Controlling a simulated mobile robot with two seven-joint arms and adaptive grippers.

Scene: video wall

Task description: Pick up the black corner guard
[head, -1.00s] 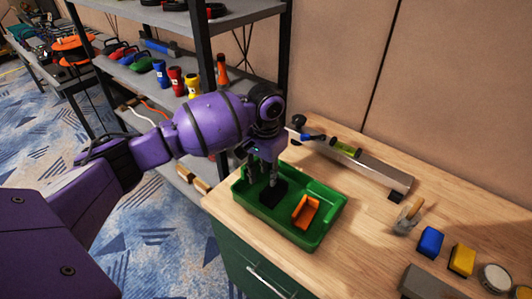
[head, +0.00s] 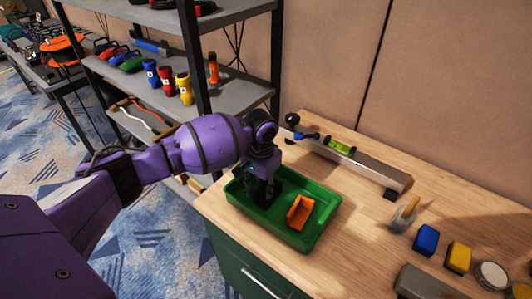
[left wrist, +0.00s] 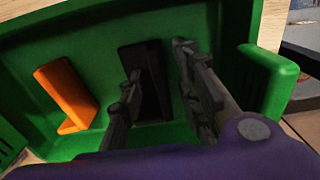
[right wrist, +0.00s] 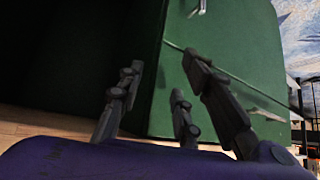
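The black corner guard (left wrist: 150,70) lies in the green tray (left wrist: 105,40), between the fingers of my left gripper (left wrist: 160,90) in the left wrist view. In the head view the guard (head: 265,197) is mostly hidden under my left gripper (head: 262,190), which points down into the tray. The left fingers are apart, one on each side of the guard; I see no clear contact. An orange corner guard (left wrist: 65,95) lies beside it in the tray. My right gripper (right wrist: 165,95) is open and empty, low beside a green cabinet.
The tray rests on a wooden worktop. A spirit level (head: 340,147), a brush (head: 405,215), a blue block (head: 426,240) and a yellow block (head: 459,256) are to its right. A shelf rack (head: 195,70) with flashlights stands behind on the left.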

